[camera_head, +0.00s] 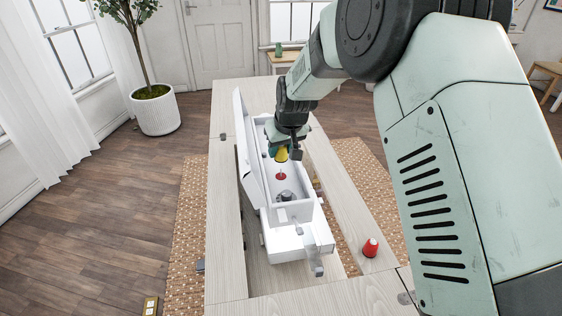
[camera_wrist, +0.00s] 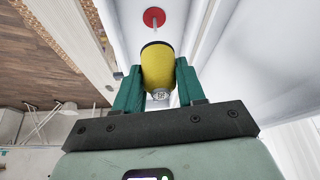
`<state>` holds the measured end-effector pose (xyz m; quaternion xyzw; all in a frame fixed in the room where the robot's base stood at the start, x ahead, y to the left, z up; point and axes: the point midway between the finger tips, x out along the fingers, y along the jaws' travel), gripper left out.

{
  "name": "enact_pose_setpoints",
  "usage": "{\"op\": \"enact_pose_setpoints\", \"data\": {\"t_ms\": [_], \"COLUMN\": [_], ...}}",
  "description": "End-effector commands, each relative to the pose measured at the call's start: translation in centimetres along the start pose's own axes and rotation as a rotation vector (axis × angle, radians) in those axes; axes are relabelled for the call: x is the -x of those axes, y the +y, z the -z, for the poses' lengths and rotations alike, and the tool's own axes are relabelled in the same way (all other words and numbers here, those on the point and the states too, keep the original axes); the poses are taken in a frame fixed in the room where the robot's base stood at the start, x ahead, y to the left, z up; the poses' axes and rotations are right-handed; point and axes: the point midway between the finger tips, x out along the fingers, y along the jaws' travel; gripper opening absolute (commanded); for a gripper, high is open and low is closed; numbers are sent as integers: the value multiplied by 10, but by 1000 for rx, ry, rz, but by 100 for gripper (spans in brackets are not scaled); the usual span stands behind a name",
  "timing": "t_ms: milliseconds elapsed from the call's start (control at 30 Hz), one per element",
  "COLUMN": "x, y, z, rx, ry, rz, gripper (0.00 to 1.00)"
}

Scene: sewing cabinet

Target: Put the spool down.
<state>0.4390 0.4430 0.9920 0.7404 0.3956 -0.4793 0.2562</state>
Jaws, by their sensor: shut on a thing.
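A yellow spool (camera_wrist: 166,72) is held between the green fingers of my gripper (camera_wrist: 160,88). In the head view the yellow spool (camera_head: 282,154) shows just below my gripper (camera_head: 284,146), over the long white machine body lying in the cabinet. Under it is a red disc (camera_head: 281,177) with a thin pin standing up from it. In the wrist view the red disc (camera_wrist: 154,17) and its pin lie just beyond the spool's far end. I cannot tell whether the pin's tip is inside the spool.
A red spool (camera_head: 370,247) stands on the right of the wooden cabinet top (camera_head: 232,262). A raised white lid (camera_head: 244,150) runs along the left of the machine. A dark knob (camera_head: 286,195) sits in front of the disc. The front tabletop is mostly clear.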

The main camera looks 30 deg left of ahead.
Motion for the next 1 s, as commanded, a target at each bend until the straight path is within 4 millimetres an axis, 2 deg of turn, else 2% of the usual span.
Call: {"op": "enact_pose_setpoints", "data": {"t_ms": [100,167,267,367,500,700,867,1000], "x": [19,24,24,15,-4,-22,-28,-38], "y": [0,3,18,47,101,162,190,197], "z": [9,10,4,-14,-53,-112,-143,-157], "rx": [-1,-2,-4,-7,-8,-6,-4,-1], "ry": [2,1,-6,-16,-24,-18,-6,-2], "rz": [0,-1,-3,-4,-4,0,0,3], "gripper": [11,11,11,11,11,11,11,11]}}
